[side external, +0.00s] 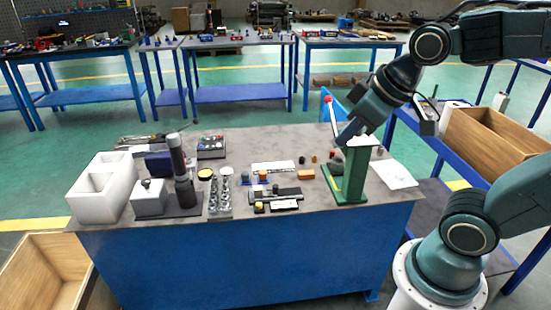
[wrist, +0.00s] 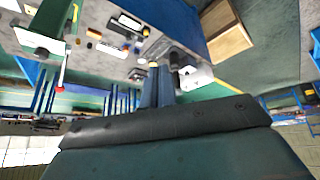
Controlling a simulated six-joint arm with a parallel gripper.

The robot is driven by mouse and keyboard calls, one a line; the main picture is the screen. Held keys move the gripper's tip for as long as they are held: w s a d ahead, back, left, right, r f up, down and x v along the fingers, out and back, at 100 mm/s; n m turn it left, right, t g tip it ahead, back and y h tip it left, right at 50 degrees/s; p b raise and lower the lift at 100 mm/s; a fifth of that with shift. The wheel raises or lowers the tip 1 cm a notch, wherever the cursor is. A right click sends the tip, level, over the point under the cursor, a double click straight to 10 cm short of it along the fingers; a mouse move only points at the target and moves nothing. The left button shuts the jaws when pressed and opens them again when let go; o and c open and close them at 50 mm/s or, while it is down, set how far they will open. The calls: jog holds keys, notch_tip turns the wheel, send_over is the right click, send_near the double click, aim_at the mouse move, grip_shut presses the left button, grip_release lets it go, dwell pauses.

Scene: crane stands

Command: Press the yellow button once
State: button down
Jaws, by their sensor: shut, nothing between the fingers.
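Several yellow round items show, and I cannot tell which is the yellow button. A yellow disc (side external: 205,173) lies mid-table beside the black column. A small yellow-topped black block (side external: 259,206) sits near the front edge. A small dark-yellow piece (side external: 315,159) stands near a red piece (side external: 332,155) at the right. My gripper (side external: 343,140) is shut and empty, pointing down above the right part of the table by the green stand, apart from all of these. In the wrist view its fingers (wrist: 157,72) are together, with a yellow spot in line beyond the tips.
A green stand (side external: 353,175) is close to my gripper, and a white lever with a red knob (side external: 327,99) rises beside it. A black column (side external: 180,170) and white box (side external: 101,188) stand at the left. Small parts crowd the middle. A white sheet (side external: 394,174) lies at the right.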

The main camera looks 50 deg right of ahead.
jog(key=w+d+f+n, duration=0.1)
jog(key=w+f+n, duration=0.15)
jog(key=w, duration=0.65)
jog(key=n+t, duration=0.3)
jog(key=n, duration=0.2)
send_over(259, 205)
notch_tip(259, 205, down, 24)
jog(key=shift+s+d+r, duration=0.25)
jog(key=shift+s, duration=0.15)
jog(key=shift+f, duration=0.15)
jog(key=shift+f, duration=4.3)
